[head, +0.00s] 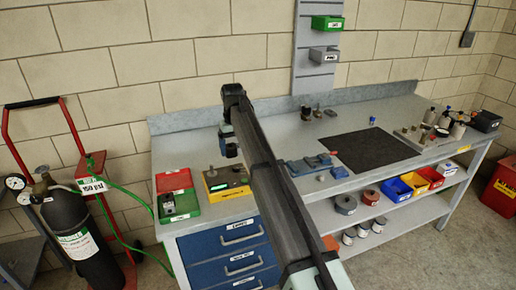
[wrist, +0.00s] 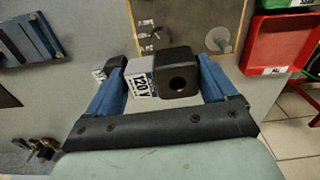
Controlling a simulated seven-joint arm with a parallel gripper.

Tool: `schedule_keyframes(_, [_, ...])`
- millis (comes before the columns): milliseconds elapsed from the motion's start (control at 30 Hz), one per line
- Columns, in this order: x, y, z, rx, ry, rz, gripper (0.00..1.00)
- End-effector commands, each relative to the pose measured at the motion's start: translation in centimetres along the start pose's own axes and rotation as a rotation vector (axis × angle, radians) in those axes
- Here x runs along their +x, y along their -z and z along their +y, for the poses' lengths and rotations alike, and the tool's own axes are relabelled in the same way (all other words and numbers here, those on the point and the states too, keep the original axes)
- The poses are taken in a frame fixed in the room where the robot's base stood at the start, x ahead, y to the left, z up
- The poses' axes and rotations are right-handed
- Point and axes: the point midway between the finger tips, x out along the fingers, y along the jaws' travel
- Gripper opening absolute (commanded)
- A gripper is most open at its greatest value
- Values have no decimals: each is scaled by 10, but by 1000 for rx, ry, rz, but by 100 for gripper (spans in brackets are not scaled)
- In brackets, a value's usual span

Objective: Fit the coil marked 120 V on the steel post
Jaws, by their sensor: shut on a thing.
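My gripper (wrist: 163,75) is shut on a coil, a dark block (wrist: 178,72) with a round hole in its near face. Its white label reads 120 V (wrist: 141,85). In the head view my gripper (head: 228,138) is above the left part of the bench, with the dark coil (head: 231,151) low between its fingers. A yellow fixture with a grey top (head: 226,184) stands below it. In the wrist view a tan plate (wrist: 190,18) lies beyond the coil, with a round metallic part (wrist: 217,39) that may be the steel post. The coil is apart from it.
Blue blocks (head: 305,165) lie to the right, near a dark mat (head: 372,151). Several small parts crowd the bench's right end. A gas cylinder cart (head: 70,190) stands left of the bench.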

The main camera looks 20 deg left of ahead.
Motion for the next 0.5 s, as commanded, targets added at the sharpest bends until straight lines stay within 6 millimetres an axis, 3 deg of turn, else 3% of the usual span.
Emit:
schedule_keyframes(100, [-9, 6, -38, -43, 0, 7, 47])
schedule_keyframes(300, [-22, 10, -79, -46, 0, 8, 47])
schedule_keyframes(500, [-23, 8, -76, 72, -1, -11, 47])
